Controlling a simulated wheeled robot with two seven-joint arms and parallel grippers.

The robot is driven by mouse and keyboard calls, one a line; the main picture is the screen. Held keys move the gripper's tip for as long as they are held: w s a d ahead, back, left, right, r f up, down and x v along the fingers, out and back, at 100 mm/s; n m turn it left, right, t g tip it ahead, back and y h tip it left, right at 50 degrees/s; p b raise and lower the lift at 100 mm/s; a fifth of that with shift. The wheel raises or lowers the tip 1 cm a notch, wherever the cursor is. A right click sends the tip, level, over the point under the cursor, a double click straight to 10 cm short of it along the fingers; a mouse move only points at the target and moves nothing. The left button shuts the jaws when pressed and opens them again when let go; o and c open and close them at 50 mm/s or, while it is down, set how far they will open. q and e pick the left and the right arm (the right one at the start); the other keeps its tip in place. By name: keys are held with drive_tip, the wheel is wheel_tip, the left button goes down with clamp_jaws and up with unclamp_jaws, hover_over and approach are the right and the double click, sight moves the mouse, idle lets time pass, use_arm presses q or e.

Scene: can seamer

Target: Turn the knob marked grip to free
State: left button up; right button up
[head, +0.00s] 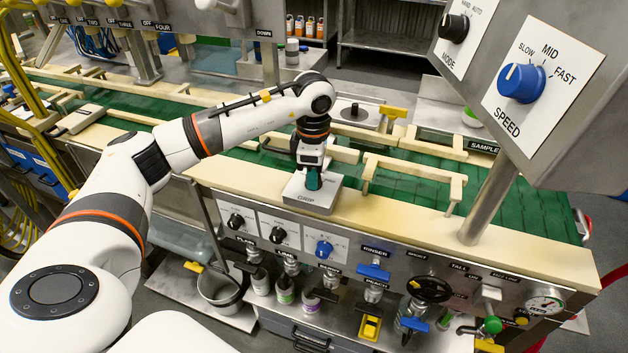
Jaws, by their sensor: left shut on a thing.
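A grey box with a label that seems to read GRIP (318,199) sits on the cream ledge in front of the green conveyor. My left arm reaches in from the left, and my left gripper (311,170) points down onto this box. It is shut on the grip knob (314,181), a dark teal piece on top of the box. The fingers hide most of the knob, so its pointer and the position markings cannot be read. My right gripper is not in view.
A panel with a blue SPEED knob (521,82) and a black MODE knob (454,27) overhangs the right on a metal post (489,199). Cream guide rails (412,174) stand along the conveyor (402,187).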

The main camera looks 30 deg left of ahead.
use_arm(q)
drive_tip(key=m+b, duration=0.2)
drive_tip(key=m, duration=0.1)
drive_tip(key=shift+m, duration=0.3)
drive_tip(key=shift+r+m+b, duration=0.1)
drive_tip(key=shift+m+b, duration=0.6)
drive_tip(key=shift+m, duration=0.8)
drive_tip(key=o, duration=1)
drive_tip(key=shift+c, duration=0.2)
drive_tip(key=shift+r, duration=0.4)
wheel_tip(320, 180, up, 11)
drive_tip(key=b, duration=0.1)
drive_tip(key=shift+s, duration=0.25)
